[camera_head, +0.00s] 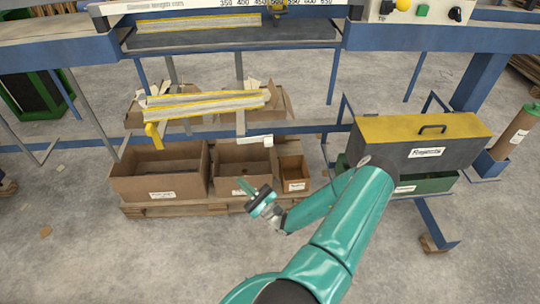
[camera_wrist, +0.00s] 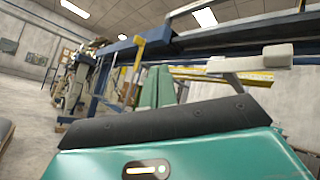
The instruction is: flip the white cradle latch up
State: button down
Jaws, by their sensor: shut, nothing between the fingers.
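The white cradle latch (camera_head: 255,139) is a short pale bar below the yellow-edged cradle (camera_head: 208,105), above the cardboard boxes. In the wrist view the latch (camera_wrist: 250,63) is large, at upper right, with a blocky end and a thin arm reaching left. It looks roughly level. My gripper (camera_head: 243,186) is below the latch in the head view, over the front of the boxes. In the wrist view my gripper's teal fingers (camera_wrist: 157,87) are together and empty, left of the latch and apart from it.
Open cardboard boxes (camera_head: 160,188) stand on a pallet beneath the cradle. A blue frame rail (camera_head: 305,129) crosses behind.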

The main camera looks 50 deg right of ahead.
jog(key=s+d+f+m+g+h, duration=0.3)
jog(key=m+h, duration=0.5)
jog(key=h, duration=0.3)
jog(key=s+d+f+m+g+h, duration=0.3)
jog(key=m+h, duration=0.5)
jog(key=h, duration=0.3)
jog(key=shift+s+d+f+h, duration=0.3)
jog(key=shift+d+f+h, duration=0.15)
jog(key=shift+d, duration=0.5)
jog(key=s+a+r+x, duration=0.1)
jog(key=x, duration=1.2)
jog(key=shift+a+r, duration=0.25)
jog(key=shift+r, duration=0.05)
jog(key=shift+r+n+y, duration=0.1)
jog(key=shift+n+y, duration=0.15)
jog(key=shift+n, duration=0.05)
